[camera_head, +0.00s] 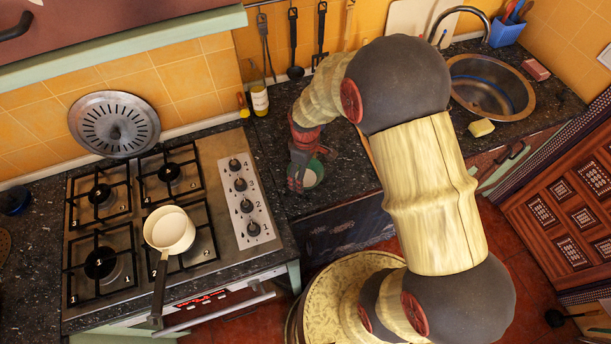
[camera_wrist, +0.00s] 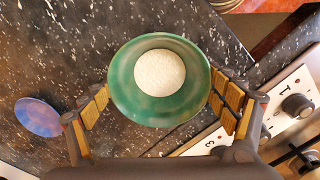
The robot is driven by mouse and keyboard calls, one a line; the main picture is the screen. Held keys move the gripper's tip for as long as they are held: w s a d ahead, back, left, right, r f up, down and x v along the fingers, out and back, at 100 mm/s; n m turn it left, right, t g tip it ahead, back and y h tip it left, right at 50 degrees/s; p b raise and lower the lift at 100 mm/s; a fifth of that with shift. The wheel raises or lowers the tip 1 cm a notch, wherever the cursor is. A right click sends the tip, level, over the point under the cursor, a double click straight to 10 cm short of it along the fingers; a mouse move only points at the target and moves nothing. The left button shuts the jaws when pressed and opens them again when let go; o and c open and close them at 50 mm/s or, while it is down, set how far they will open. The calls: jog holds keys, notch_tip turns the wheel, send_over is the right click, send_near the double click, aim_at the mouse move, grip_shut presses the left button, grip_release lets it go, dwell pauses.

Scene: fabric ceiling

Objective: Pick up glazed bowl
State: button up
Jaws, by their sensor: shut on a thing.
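The glazed bowl (camera_wrist: 127,100) is green with a pale speckled round bottom inside. In the wrist view it sits between the two fingers of my gripper (camera_wrist: 165,105), which are shut on it from both sides. In the head view my gripper (camera_head: 303,178) is over the dark counter right of the stove, and the bowl (camera_head: 313,174) shows partly beside its fingers. The gripper hides part of the bowl there. I cannot tell whether the bowl touches the counter.
A stove (camera_head: 222,160) with a white saucepan (camera_head: 168,230) stands to the left. A sink (camera_head: 490,85) is at the right. A yellow-labelled bottle (camera_head: 259,99) stands by the back wall. A blue round object (camera_wrist: 38,116) lies on the counter in the wrist view.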

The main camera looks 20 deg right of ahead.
jog(key=shift+r, duration=0.15)
jog(key=shift+r, duration=0.6)
jog(key=s+r, duration=0.1)
jog(key=r, duration=0.1)
jog(key=s+r+p, duration=0.1)
jog(key=s+r, duration=0.1)
jog(key=r, duration=0.1)
jog(key=s+r, duration=0.2)
jog(key=r, duration=0.1)
jog(key=shift+s+d+r, duration=0.2)
jog(key=shift+d, duration=0.1)
jog(key=s+r, duration=0.3)
jog(key=s, duration=0.5)
jog(key=shift+s+d+p, duration=0.25)
jog(key=shift+d+p, duration=0.2)
jog(key=shift+s, duration=0.1)
